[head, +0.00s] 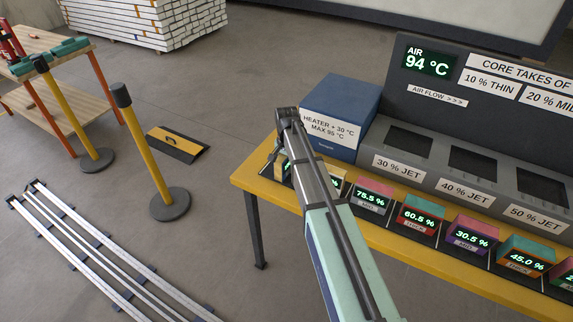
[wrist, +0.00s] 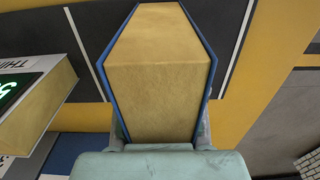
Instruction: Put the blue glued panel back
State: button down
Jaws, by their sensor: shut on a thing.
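The blue glued panel (wrist: 158,75) fills the middle of the wrist view. It is a thick tan block with thin blue faces on its two sides. My gripper (wrist: 160,132) is shut on it, with one finger against each blue face. In the head view my arm reaches over the left end of the yellow table (head: 247,182) and hides most of the panel and the fingers. Whether the panel touches the table cannot be told.
A tan block with a green display (wrist: 40,105) stands close left of the panel in the wrist view. Several display blocks, such as the 75.5 % block (head: 372,197), line the table's front. A blue heater box (head: 345,100) and the grey jet unit (head: 425,165) stand behind.

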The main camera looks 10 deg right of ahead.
jog(key=c, duration=0.7)
grip_release()
notch_tip(320, 180, up, 12)
jog(key=b, duration=0.3)
jog(key=shift+r, duration=0.15)
